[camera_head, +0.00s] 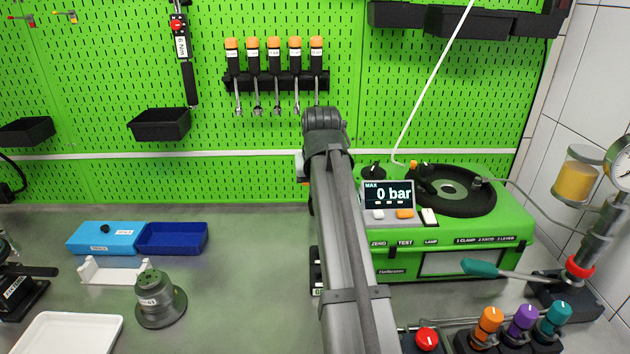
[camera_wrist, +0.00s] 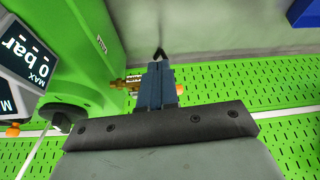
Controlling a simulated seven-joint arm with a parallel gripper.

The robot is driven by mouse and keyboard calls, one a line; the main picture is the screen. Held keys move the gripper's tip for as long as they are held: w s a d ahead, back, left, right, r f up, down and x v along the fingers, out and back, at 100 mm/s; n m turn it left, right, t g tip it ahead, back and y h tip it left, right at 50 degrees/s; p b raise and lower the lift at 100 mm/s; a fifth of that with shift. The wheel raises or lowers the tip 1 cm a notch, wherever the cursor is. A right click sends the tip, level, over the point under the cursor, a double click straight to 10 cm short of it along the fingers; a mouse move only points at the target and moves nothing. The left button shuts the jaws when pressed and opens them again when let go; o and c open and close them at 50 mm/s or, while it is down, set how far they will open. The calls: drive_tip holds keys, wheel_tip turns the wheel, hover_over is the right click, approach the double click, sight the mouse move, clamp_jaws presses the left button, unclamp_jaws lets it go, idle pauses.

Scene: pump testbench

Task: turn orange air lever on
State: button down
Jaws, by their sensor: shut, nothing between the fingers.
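In the wrist view my gripper (camera_wrist: 158,68) is shut and empty, its dark fingers close together. Just behind and beside the fingers is a brass fitting (camera_wrist: 133,82) at the side of the green test bench (camera_wrist: 88,50). A bit of orange (camera_wrist: 180,89) shows at the right edge of the fingers; it may be the air lever, mostly hidden by them. I cannot tell whether the fingers touch it, nor its position. In the head view my arm hides the gripper and this side of the green test bench (camera_head: 455,262).
The bench display (camera_head: 388,194) reads 0 bar. Blue trays (camera_head: 172,238) and a grey-green part (camera_head: 158,300) stand left. The table between is clear.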

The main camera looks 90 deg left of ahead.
drive_tip(key=v, duration=0.9)
drive_tip(key=shift+r, duration=0.45)
